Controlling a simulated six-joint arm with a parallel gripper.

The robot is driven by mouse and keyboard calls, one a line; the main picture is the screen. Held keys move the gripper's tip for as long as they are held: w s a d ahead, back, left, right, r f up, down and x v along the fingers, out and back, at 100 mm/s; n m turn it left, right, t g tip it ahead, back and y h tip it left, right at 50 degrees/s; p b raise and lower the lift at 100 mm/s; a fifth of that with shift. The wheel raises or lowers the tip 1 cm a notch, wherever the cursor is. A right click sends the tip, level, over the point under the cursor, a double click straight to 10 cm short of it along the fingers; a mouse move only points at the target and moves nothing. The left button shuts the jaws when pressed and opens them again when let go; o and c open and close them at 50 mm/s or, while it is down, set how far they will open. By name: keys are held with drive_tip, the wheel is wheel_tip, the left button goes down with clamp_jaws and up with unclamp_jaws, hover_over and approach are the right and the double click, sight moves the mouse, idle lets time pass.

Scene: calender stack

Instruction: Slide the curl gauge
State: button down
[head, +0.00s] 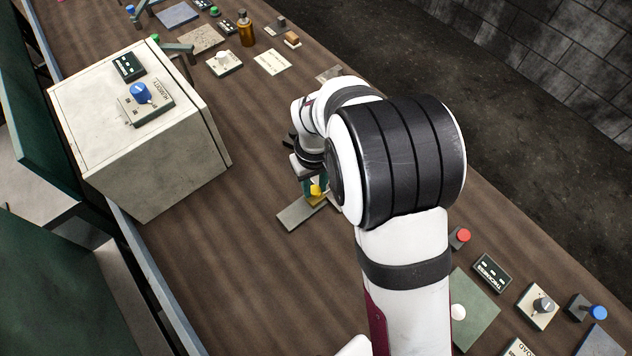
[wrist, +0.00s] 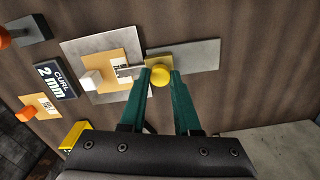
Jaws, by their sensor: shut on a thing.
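The curl gauge shows in the wrist view as a yellow round knob (wrist: 160,76) on a tan slider block (wrist: 157,60), lying over a flat grey strip (wrist: 200,54). A dark display (wrist: 55,80) reading "CURL 2 mm" stands at the left. My gripper (wrist: 159,80) has its two green fingers shut on the yellow knob, one on each side. In the head view my gripper (head: 314,184) is low over the bench, with the yellow knob (head: 315,190) at its tips and the grey strip (head: 298,214) below. My arm hides part of the gauge there.
Beside the strip is a grey plate (wrist: 80,47) with a tan card (wrist: 103,72) and a white knob (wrist: 92,80). A large pale cabinet (head: 140,150) stands left of my gripper. An amber bottle (head: 246,28) stands farther back. The brown bench (head: 240,260) in front is clear.

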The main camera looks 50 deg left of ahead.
drive_tip(key=s, duration=0.6)
drive_tip(key=shift+s, duration=0.15)
drive_tip(key=c, duration=0.6)
unclamp_jaws()
drive_tip(key=shift+r, duration=0.15)
wheel_tip(320, 180, up, 16)
drive_tip(key=shift+f, duration=0.2)
